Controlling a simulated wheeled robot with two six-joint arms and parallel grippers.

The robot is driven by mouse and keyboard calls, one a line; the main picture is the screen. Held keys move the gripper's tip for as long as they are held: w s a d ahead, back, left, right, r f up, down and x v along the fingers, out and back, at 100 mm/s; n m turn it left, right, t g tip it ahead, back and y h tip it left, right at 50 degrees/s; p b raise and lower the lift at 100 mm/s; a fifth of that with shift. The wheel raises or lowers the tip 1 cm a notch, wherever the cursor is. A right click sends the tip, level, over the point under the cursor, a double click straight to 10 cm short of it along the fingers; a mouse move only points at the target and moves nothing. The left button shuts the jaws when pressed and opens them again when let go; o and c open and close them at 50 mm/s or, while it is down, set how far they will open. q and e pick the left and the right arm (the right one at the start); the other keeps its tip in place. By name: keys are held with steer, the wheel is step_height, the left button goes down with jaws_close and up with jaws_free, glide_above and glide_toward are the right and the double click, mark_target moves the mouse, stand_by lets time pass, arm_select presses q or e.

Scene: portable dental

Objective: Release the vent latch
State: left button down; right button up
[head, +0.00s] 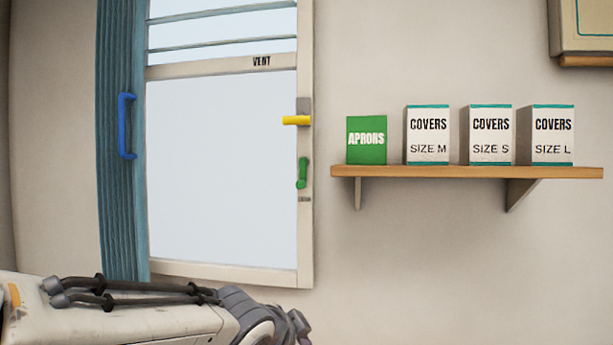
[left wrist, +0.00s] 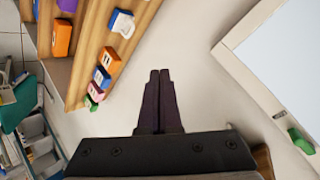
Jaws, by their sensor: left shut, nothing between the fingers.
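The window (head: 222,165) has the word VENT on its upper crossbar (head: 200,66). A yellow handle (head: 296,120) sticks out level from a grey plate on its right frame. Below it a green handle (head: 302,172) hangs upright. The green handle shows at the right edge of the left wrist view (left wrist: 301,141). My left gripper (left wrist: 160,72) is shut and empty, apart from the frame and handles. In the head view my left arm crosses the bottom left, its fingers not visible.
A blue handle (head: 124,126) sits on the teal curtain (head: 115,220) left of the window. A wall shelf (head: 450,172) at right carries a green aprons box (head: 366,140) and several covers boxes. In the left wrist view, wooden shelving (left wrist: 88,40) with coloured blocks stands at left.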

mark_target(307, 185)
arm_select(q)
steer(key=w+r+m+t+h+p, duration=0.1)
steer(key=w+r+m+t+h, duration=0.1)
steer(key=r, duration=1)
steer(key=w+r+m+t+h+p, duration=0.1)
steer(key=w+r+m+t+h, duration=0.2)
steer(key=w+r+m, duration=0.4)
step_height(307, 185, up, 5)
steer(key=shift+w+d+r+t+p, duration=0.2)
steer(key=shift+w+t+p, duration=0.15)
steer(key=shift+t, duration=0.35)
steer(key=shift+w, duration=0.1)
steer(key=shift+w+d+f+p, duration=0.1)
steer(key=shift+w+d+p, duration=0.1)
steer(key=shift+w+p, duration=1.65)
steer(key=shift+w+d+f+p, duration=0.15)
steer(key=shift+w+p, duration=0.8)
steer(key=shift+w, duration=1.75)
steer(key=shift+d+r, duration=0.15)
